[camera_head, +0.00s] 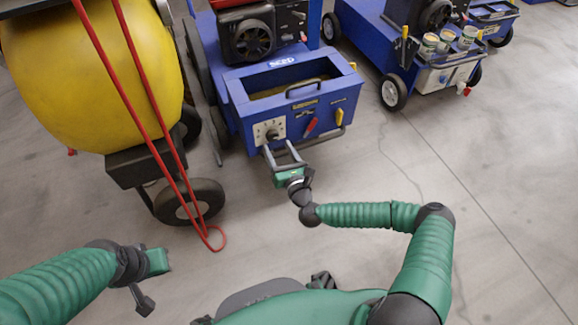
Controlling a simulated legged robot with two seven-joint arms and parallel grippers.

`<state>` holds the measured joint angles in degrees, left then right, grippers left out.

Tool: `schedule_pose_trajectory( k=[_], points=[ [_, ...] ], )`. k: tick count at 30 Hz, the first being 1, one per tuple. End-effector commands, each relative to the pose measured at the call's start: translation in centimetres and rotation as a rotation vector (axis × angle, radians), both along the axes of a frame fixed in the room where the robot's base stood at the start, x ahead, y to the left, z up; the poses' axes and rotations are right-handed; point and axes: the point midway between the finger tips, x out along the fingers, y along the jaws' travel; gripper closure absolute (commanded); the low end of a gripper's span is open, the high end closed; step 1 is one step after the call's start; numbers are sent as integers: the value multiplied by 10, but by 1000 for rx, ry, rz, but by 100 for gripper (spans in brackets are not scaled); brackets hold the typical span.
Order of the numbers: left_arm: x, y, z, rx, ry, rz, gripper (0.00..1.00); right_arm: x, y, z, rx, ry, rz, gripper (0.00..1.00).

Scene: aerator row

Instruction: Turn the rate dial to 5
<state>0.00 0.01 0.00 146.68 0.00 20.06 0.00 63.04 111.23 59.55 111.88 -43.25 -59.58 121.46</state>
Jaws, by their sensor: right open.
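The rate dial (272,134) is a dark knob on a pale square plate (260,130) at the left end of the blue machine's front panel. My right gripper (279,147) is open, with its two grey fingers pointing at the panel just below the dial. The fingertips are very close to the knob; I cannot tell whether they touch it. The dial's numbers and pointer are too small to read. My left gripper (150,280) is low at the left, far from the machine, and its jaws do not show clearly.
A yellow tank (80,75) with red hoses stands left. Another blue machine (362,30) with cans stands right. The floor between is clear.

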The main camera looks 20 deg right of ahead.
Motion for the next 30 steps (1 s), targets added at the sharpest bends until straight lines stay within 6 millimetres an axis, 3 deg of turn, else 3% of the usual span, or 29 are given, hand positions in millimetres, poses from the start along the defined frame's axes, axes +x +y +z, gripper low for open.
schedule_pose_trajectory(
  k=[1,3,9,13,18,30],
  points=[
    [0,0,14,0,0,0,100,-15,-1,6,3,4,-1,40],
    [0,0,24,0,0,0,100,-35,-3,7,3,4,-3,40],
    [0,0,45,0,-1,0,100,-93,-4,5,2,6,-2,40],
    [0,0,52,0,0,0,100,-121,-4,2,1,5,0,40],
    [0,0,54,0,0,0,100,-136,-5,-1,1,4,1,40],
    [0,0,54,0,0,0,100,-137,-5,-1,1,3,1,40]
  ],
)
